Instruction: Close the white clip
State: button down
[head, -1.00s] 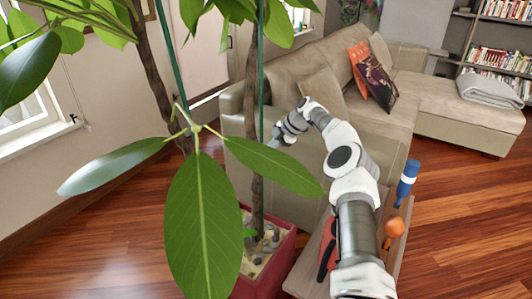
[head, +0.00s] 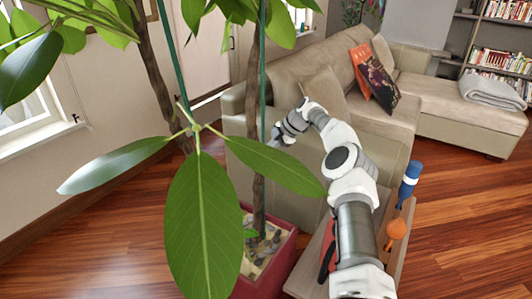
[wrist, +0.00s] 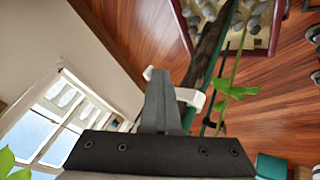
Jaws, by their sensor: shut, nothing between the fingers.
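The white clip (wrist: 189,97) shows in the wrist view just behind my fingers, with white ends on both sides of them. Its middle is hidden, so I cannot tell how far open it is or whether my fingers touch it. My gripper (wrist: 157,72) is shut and empty in front of it. The plant's brown stem (wrist: 204,55) and a thin green stake (wrist: 221,60) run just right of the fingers. In the head view my gripper (head: 274,139) is beside the stem (head: 254,110) and stake (head: 263,100); I cannot make out the clip there.
A red pot (head: 284,262) with stones holds the plant. Large leaves (head: 203,228) hang in front. A small wooden table (head: 304,272) under my arm bears a blue bottle (head: 408,183) and an orange thing (head: 396,229). A beige sofa (head: 375,135) stands behind; floor is clear at right.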

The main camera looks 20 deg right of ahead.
jog(key=shift+w+r+b, duration=0.1)
jog(key=shift+r+b, duration=0.05)
jog(key=shift+b, duration=0.3)
jog(key=shift+s+a+b, duration=0.45)
jog(key=shift+s+b, duration=0.05)
jog(key=shift+b, duration=0.05)
jog(key=p+v, duration=0.4)
jog(key=v, duration=1.3)
jog(key=shift+s+r, duration=0.2)
jog(key=shift+s+d, duration=0.1)
jog(key=shift+d, duration=0.05)
